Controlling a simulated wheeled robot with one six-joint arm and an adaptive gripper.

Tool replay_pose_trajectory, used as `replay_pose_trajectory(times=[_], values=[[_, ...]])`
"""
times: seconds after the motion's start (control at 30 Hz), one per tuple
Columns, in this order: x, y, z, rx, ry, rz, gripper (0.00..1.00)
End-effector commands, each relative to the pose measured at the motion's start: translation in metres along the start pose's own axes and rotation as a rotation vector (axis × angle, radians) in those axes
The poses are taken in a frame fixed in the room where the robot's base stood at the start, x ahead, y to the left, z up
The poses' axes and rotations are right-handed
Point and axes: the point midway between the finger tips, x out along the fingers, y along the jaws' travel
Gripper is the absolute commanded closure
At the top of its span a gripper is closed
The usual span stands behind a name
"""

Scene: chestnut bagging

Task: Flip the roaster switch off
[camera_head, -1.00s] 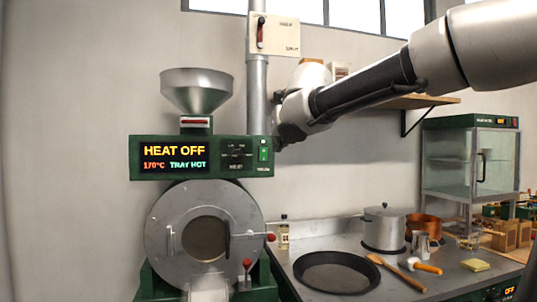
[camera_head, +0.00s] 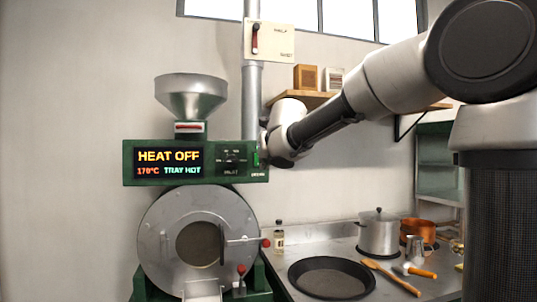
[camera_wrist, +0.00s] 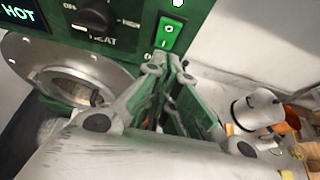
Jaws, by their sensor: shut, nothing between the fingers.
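The roaster has a green control box (camera_head: 131,164) with a display (camera_head: 168,162) reading "HEAT OFF", "170°C" and "TRAY HOT". Its green rocker switch (camera_head: 256,159) sits at the box's right end, partly hidden by my gripper (camera_head: 264,150). In the wrist view the switch (camera_wrist: 170,36) is bright green with a light mark at each end. My gripper (camera_wrist: 167,62) is shut and empty there, with its fingertips just below the switch; I cannot tell whether they touch it.
The round drum front (camera_head: 160,240) with its handle and red knobs is below the box, the hopper (camera_head: 190,97) above. A black pan (camera_head: 330,278) and a lidded pot (camera_head: 378,236) stand on the counter at right. A shelf (camera_head: 300,100) is behind my arm.

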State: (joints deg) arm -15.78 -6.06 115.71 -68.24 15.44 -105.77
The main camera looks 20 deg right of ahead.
Motion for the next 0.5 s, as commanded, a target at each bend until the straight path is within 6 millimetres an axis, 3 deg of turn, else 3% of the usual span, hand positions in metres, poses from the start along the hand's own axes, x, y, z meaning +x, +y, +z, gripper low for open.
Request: replay_pose_trajectory(times=[0.2,0.5], values=[[0.029,0.0,0.015,0.0,0.001,0.0,1.0],[0.039,0.0,0.021,0.0,0.0,0.0,1.0]])
